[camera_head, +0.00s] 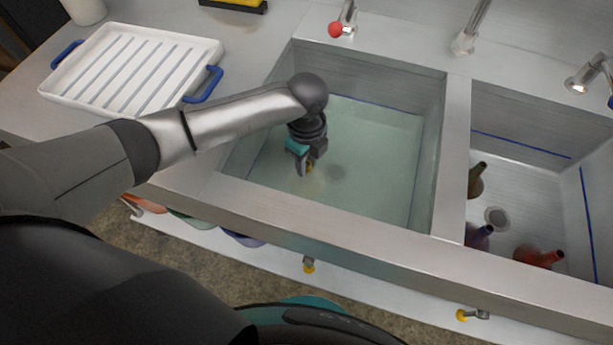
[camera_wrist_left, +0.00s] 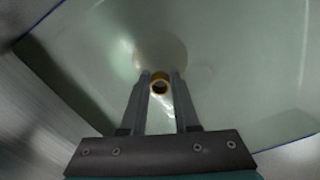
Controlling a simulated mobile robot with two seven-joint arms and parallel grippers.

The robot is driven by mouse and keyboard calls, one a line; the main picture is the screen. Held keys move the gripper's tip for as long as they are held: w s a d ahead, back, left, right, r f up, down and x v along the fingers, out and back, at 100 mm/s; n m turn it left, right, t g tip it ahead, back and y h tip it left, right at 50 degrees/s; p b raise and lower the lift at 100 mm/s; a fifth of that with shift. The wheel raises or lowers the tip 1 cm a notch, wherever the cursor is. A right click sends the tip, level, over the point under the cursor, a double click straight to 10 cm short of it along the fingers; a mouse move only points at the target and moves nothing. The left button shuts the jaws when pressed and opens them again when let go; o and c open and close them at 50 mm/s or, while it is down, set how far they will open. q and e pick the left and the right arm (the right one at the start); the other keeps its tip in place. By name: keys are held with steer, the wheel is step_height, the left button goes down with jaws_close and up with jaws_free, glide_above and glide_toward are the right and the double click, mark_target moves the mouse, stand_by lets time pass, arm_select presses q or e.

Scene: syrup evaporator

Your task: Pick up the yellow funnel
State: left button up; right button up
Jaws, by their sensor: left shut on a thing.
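My left gripper (camera_head: 306,168) reaches down into the left sink basin and is shut on the yellow funnel (camera_head: 310,168). In the left wrist view the funnel's yellow spout ring (camera_wrist_left: 160,84) sits between the two fingers of the gripper (camera_wrist_left: 160,80). A pale, blurred round shape, which looks like the funnel's wide part, shows beyond the ring through the cloudy water. In the head view most of the funnel is hidden by the gripper and the water. My right gripper is not in view.
The left basin (camera_head: 440,160) holds greenish water. A white ribbed tray (camera_head: 130,70) with blue handles lies on the counter at left. Taps (camera_head: 465,40) stand behind the basins.

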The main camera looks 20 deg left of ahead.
arm_select(q)
steer(key=shift+r, duration=0.1)
jaws_close()
steer(key=shift+r, duration=0.4)
step_height(320, 180, up, 19)
steer(key=p, duration=0.6)
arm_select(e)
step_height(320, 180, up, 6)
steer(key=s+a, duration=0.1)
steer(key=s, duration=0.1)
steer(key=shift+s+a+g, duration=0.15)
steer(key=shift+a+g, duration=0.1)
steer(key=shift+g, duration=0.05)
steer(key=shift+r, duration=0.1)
arm_select(q)
step_height(320, 180, up, 8)
steer(key=p, duration=1)
steer(key=shift+p, duration=0.35)
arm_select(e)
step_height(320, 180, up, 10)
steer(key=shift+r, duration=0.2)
arm_select(q)
steer(key=shift+r, duration=0.1)
